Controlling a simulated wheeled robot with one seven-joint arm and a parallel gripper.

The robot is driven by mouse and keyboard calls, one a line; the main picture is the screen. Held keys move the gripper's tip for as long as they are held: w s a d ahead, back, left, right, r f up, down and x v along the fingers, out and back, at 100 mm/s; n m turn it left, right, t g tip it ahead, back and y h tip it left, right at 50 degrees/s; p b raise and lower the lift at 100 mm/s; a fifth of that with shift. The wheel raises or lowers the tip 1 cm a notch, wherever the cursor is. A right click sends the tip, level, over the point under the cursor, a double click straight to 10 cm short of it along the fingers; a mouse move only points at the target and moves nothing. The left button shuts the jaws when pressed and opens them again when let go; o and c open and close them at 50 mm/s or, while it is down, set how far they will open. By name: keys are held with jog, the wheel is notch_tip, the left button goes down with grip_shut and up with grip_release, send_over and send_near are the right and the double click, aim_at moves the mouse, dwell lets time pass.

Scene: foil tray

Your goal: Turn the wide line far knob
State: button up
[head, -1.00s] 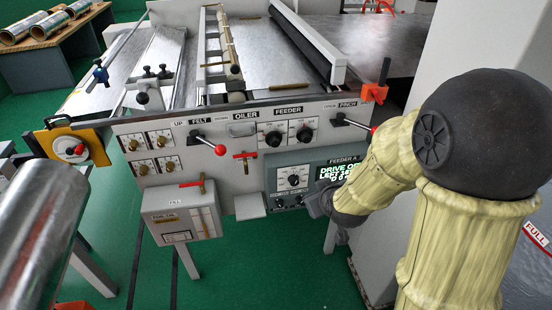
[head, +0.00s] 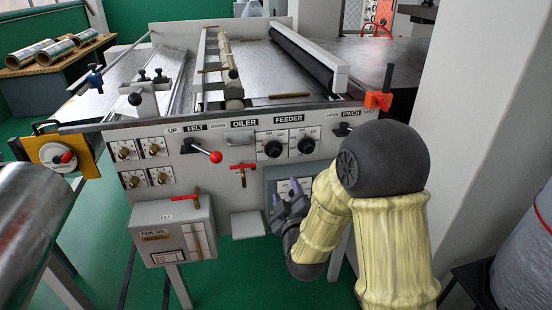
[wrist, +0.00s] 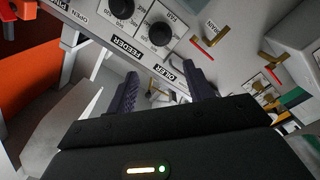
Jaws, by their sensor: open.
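The machine's front panel (head: 232,205) carries two black knobs under the FEEDER label, a left one (head: 273,149) and a right one (head: 306,146). They also show in the wrist view, one at the top edge (wrist: 120,8) and one marked FAR (wrist: 160,33). Several brass knobs (head: 154,149) sit in a block at the panel's left; their labels are too small to read. I cannot tell which knob is the wide line far one. My gripper (head: 286,193) is open and empty, below the black knobs and in front of the lower control box. Its fingers (wrist: 160,85) touch no knob.
A red-ball lever (head: 203,151) and a red-handled brass valve (head: 243,172) stick out from the panel. The foil oil box (head: 172,230) juts out at lower left. A metal roller (head: 25,230) is near at left, and a pale pillar (head: 465,150) stands at right.

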aim_at(275, 155)
jog(key=p+x, duration=0.1)
jog(key=x, duration=1.6)
jog(key=shift+w+f+p, duration=0.1)
jog(key=shift+w+p, duration=0.05)
jog(key=shift+p, duration=0.2)
jog(key=c, duration=1)
